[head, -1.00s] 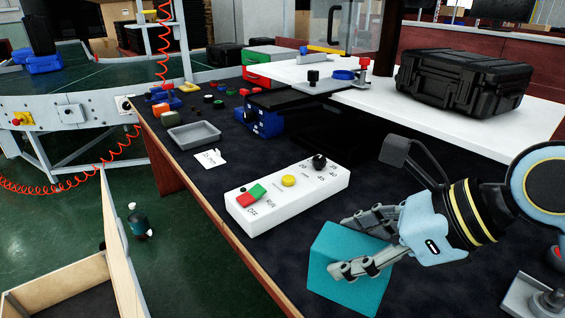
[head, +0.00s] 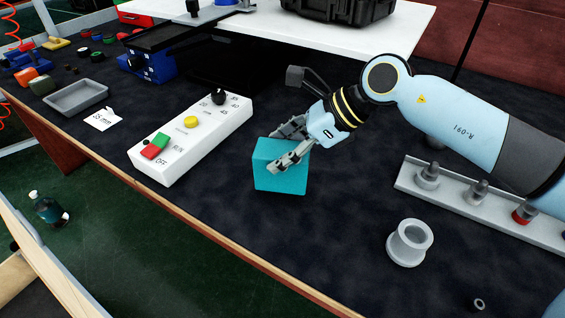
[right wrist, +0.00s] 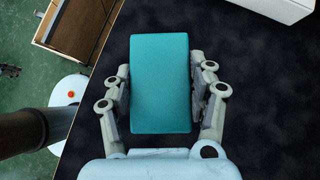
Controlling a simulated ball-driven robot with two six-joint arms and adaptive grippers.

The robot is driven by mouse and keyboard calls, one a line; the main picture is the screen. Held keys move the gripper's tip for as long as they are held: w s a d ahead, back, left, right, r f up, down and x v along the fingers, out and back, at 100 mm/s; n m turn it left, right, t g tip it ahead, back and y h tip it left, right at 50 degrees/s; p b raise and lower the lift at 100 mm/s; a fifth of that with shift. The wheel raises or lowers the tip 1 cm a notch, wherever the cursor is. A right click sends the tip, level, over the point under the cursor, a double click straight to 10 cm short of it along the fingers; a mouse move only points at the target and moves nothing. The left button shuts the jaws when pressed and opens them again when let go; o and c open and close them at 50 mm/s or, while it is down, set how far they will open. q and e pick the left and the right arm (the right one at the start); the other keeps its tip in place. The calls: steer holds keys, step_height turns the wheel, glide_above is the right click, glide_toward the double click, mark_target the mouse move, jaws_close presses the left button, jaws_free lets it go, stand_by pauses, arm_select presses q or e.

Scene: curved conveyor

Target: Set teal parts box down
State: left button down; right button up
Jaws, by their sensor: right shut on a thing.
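The teal parts box (head: 281,181) is at the middle of the dark workbench in the head view. My right gripper (head: 290,148) is shut on it, with one finger on each side. In the right wrist view the teal box (right wrist: 160,85) sits between the two fingers of my right gripper (right wrist: 161,92), and both touch its sides. The box looks upright, at or just above the bench top; I cannot tell whether its underside touches. My left gripper is not in view.
A white control box (head: 190,140) with red, green and yellow buttons lies left of the teal box. A grey ring-shaped part (head: 409,243) and a rail with pegs (head: 480,205) are to the right. The bench in front is clear.

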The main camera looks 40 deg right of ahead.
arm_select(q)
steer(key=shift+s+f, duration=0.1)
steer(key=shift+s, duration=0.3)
arm_select(e)
steer(key=shift+a+f, duration=0.1)
steer(key=shift+f, duration=1.65)
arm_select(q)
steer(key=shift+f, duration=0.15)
arm_select(e)
steer(key=shift+f, duration=0.15)
steer(key=o, duration=1.4)
steer(key=shift+s, duration=0.1)
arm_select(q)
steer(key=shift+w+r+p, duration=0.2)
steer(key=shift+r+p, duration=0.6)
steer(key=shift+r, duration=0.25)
arm_select(e)
steer(key=v, duration=1.2)
